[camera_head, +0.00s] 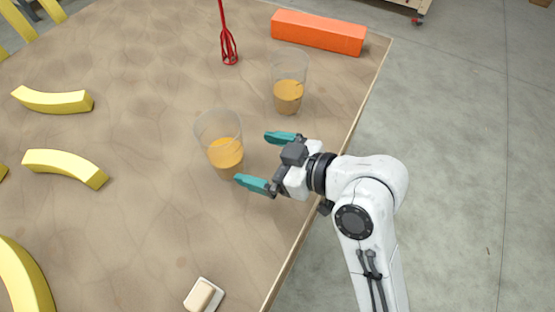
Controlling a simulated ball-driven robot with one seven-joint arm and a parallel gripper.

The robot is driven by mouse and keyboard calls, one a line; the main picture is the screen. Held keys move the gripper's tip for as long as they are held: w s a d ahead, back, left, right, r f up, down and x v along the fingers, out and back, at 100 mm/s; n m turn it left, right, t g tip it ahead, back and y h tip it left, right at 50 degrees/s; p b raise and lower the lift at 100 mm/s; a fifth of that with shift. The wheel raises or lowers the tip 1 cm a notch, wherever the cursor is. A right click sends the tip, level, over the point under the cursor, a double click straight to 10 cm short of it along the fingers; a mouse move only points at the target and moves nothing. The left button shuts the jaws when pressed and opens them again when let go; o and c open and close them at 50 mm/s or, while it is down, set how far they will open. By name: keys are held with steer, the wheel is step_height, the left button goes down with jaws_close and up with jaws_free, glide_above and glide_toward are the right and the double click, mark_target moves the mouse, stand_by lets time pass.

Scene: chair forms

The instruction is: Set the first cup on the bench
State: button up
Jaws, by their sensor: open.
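Two clear cups with orange liquid stand upright on the brown table (130,230). The nearer cup (221,145) is at the middle of the picture, just left of my gripper (259,160). The farther cup (289,82) stands behind it, up and to the right. My gripper is open, its two teal fingers pointing left toward the nearer cup, with nothing visible held between them. I cannot tell whether a finger touches that cup. Which cup is the first one is not marked, and no bench is clearly identifiable.
Several yellow curved pieces, one at upper left (53,100), are on the left. A small soap-like block on a white dish (204,296) is near the front. The table's right edge runs under my arm.

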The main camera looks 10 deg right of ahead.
steer(key=v, duration=0.3)
steer(key=shift+s+d+r, duration=0.15)
steer(key=shift+d, duration=0.05)
stand_by(0.5)
